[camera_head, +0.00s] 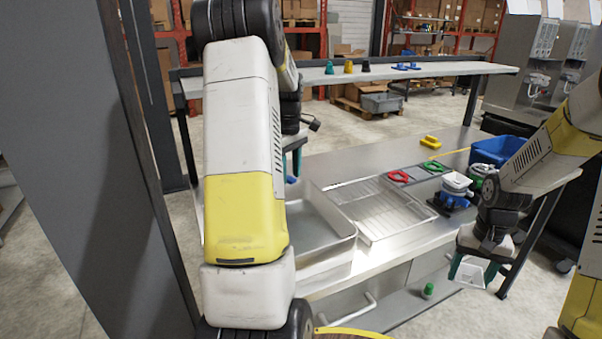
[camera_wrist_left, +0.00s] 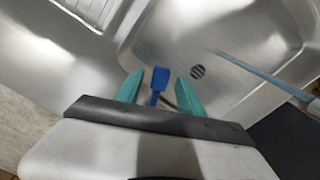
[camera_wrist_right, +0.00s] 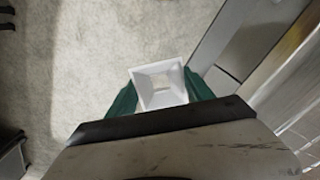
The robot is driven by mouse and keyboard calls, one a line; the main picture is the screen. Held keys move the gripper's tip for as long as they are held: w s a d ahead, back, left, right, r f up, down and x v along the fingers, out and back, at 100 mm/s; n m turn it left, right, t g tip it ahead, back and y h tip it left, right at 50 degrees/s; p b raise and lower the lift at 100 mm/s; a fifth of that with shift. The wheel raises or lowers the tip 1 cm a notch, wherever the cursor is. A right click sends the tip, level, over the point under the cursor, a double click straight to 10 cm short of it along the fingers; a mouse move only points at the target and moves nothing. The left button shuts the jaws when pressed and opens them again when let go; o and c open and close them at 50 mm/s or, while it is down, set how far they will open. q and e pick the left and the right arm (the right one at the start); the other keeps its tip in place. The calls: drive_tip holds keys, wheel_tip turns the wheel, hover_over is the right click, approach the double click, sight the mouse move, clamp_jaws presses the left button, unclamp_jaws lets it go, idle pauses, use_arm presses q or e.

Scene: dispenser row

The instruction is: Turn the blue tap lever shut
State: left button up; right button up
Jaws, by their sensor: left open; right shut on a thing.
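The blue tap lever (camera_wrist_left: 160,76) shows in the left wrist view, standing over the sink basin (camera_wrist_left: 215,70), between the fingers of my left gripper (camera_wrist_left: 159,88). I cannot tell whether a finger touches it. In the head view a small bit of blue lever (camera_head: 291,180) shows beside my left arm, which hides most of the tap. My left gripper is open. My right gripper (camera_head: 472,268) is shut on a white square funnel-like cup (camera_wrist_right: 160,84), held out in front of the counter at the right.
A ribbed drainboard (camera_head: 385,208) lies right of the sink. Red (camera_head: 398,176) and green (camera_head: 432,167) rings, a white cup on a blue base (camera_head: 455,186), and a blue bin (camera_head: 497,150) stand further right. A raised shelf (camera_head: 440,69) runs behind, carrying small coloured cones.

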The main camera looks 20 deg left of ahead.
use_arm(q)
drive_tip(key=shift+f, duration=0.1)
clamp_jaws()
idle(1.4)
